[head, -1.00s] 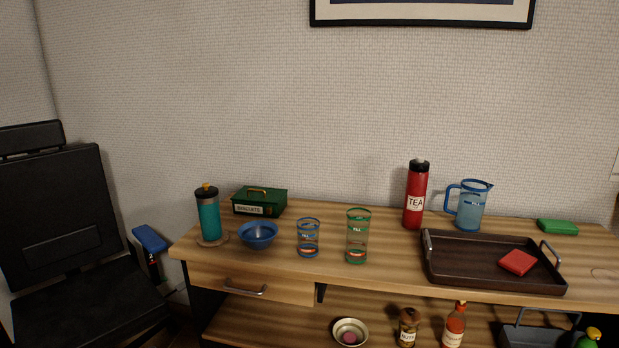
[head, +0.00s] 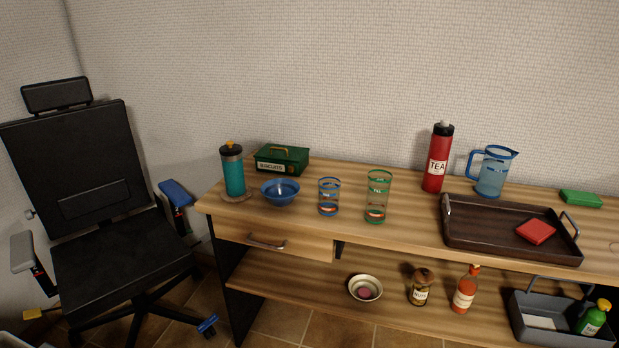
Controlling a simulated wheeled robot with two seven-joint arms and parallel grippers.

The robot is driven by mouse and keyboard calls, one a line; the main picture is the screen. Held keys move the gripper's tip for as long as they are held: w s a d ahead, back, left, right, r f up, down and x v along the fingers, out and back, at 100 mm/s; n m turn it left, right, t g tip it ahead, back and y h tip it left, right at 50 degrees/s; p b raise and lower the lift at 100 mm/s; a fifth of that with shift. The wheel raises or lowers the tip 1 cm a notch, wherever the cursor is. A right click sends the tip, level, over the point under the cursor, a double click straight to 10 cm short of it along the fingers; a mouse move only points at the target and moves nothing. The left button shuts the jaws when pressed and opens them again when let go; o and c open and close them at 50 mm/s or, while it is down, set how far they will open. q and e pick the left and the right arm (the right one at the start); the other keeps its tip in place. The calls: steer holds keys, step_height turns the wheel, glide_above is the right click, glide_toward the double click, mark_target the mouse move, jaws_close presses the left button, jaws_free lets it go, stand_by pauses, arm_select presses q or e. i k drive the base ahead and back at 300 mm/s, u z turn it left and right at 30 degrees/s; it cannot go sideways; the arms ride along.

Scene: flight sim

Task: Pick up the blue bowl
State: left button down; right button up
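The blue bowl (head: 280,193) stands upright on the wooden sideboard's top, near the left end and close to the front edge. Neither of my grippers shows in the head view.
The sideboard (head: 400,210) also bears a green-banded glass (head: 377,197), a red tea flask (head: 438,158), a blue jug (head: 492,171) and a dark tray (head: 465,236). A black office chair (head: 104,235) stands at the left. Below are a drawer and shelf.

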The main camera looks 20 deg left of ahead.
mark_target(280, 192)
steer(key=z, duration=0.25)
steer(key=k, duration=0.15)
steer(key=u, duration=1.15)
steer(key=i, duration=0.8)
steer(key=u, duration=0.7)
